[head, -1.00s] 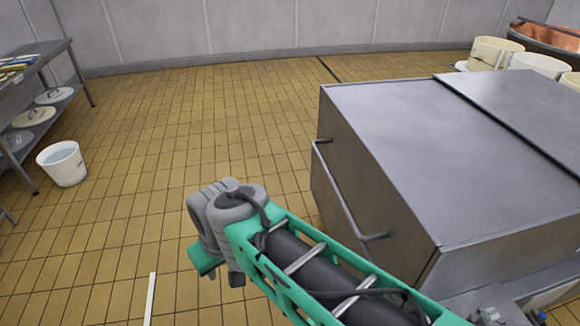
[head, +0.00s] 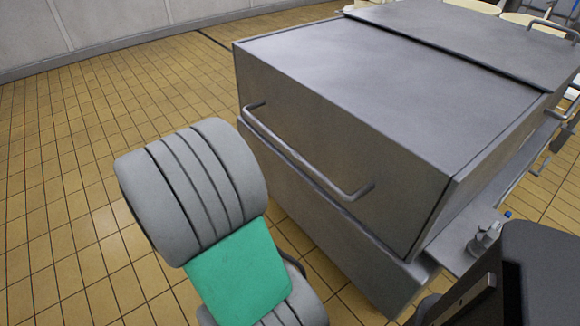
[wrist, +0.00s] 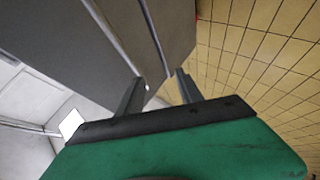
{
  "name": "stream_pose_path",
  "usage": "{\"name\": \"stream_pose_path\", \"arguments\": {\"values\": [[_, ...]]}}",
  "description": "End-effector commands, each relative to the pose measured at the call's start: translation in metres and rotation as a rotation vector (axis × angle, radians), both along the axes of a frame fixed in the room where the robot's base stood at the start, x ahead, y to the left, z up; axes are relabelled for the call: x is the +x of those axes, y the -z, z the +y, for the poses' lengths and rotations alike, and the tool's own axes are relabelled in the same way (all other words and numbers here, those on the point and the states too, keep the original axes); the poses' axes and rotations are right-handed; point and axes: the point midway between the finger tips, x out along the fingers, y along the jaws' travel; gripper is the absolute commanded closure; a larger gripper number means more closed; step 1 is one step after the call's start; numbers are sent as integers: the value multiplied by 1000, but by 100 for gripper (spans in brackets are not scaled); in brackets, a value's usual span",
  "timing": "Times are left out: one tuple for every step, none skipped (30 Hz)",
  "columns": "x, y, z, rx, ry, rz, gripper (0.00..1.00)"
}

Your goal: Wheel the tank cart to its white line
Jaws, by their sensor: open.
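The tank cart (head: 400,90) is a large grey metal box with a flat lid, filling the middle and right of the head view. A bent metal handle bar (head: 310,160) runs along its near-left face, with nothing on it in that view. In the wrist view my gripper (wrist: 158,87) has its two fingers apart, pointing at grey metal faces close by. A pale bar (wrist: 112,38) there runs towards the left finger; I cannot tell whether it is between the fingers or touching. My gripper is not clearly seen in the head view. No white floor line is identifiable now.
Yellow tiled floor (head: 70,170) is open to the left of the cart, up to a grey wall (head: 110,35). Small metal fittings (head: 487,238) sit on a low ledge at the cart's near right. Pale tubs (head: 475,6) stand behind it.

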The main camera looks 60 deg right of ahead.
Motion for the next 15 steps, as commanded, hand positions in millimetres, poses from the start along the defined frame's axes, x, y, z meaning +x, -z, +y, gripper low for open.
{"name": "stream_pose_path", "arguments": {"values": [[-27,49,-47,-123,47,87,57],[-41,55,-69,-197,63,140,57],[-57,59,-92,-279,78,206,57],[-68,61,-105,-330,85,253,57],[-76,62,-114,-371,90,294,57],[-85,61,-124,-413,93,335,57],[-89,60,-129,-436,94,360,57],[-92,59,-133,-452,94,377,57],[-95,57,-137,-464,97,389,57],[-96,56,-140,-468,96,392,57],[-96,56,-144,-469,96,394,57],[-97,56,-150,-467,98,393,57],[-98,57,-155,-467,99,393,57],[-99,59,-161,-467,99,393,57],[-99,60,-170,-467,101,391,57]]}}
